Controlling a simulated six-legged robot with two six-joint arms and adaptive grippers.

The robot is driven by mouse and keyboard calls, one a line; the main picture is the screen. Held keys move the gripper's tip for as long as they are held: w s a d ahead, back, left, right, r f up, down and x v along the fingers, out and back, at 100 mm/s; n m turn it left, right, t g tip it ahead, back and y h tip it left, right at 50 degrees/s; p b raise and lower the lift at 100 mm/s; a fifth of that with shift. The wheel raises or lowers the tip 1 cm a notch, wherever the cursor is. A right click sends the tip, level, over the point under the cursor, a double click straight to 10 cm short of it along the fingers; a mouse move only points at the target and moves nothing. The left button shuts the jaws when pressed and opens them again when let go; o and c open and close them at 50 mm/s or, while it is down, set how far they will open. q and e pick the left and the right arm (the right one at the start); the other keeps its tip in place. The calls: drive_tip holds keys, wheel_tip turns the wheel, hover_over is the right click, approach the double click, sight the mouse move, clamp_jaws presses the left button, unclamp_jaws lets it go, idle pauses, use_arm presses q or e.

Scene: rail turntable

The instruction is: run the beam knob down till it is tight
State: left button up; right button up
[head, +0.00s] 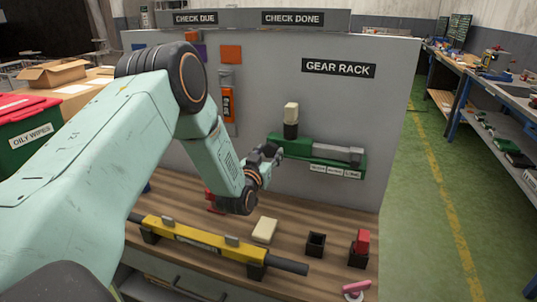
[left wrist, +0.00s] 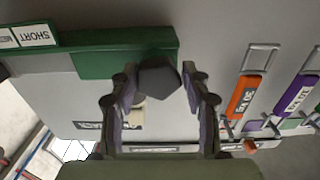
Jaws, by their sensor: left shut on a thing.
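My left gripper (head: 264,164) reaches in front of the grey board, beside the left end of a green holder (head: 290,147). In the left wrist view its two fingers (left wrist: 159,100) are closed around a dark faceted knob (left wrist: 158,76). The green holder (left wrist: 125,50) shows just behind the knob; I cannot tell whether they touch. A yellow beam (head: 200,238) with dark ends lies level across the bench front, on dark supports, below and apart from the gripper. What the knob is fixed to is hidden. My right gripper is not in view.
A cream-topped dark piece (head: 291,112) stands above the green holder. On the bench are a cream block (head: 264,230), an empty dark cup (head: 315,244), a red piece in a dark holder (head: 361,243) and a pink-handled item (head: 356,288). Green floor (head: 425,200) lies open at right.

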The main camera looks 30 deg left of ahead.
use_arm(q)
drive_tip(key=c, duration=0.4)
drive_tip(key=shift+n+b, duration=0.4)
drive_tip(key=shift+n, duration=0.1)
drive_tip(key=shift+c, duration=0.3)
drive_tip(key=shift+r, duration=0.1)
drive_tip(key=o, duration=1.1)
drive_tip(key=shift+d, duration=0.15)
drive_tip(key=shift+s+r, duration=0.15)
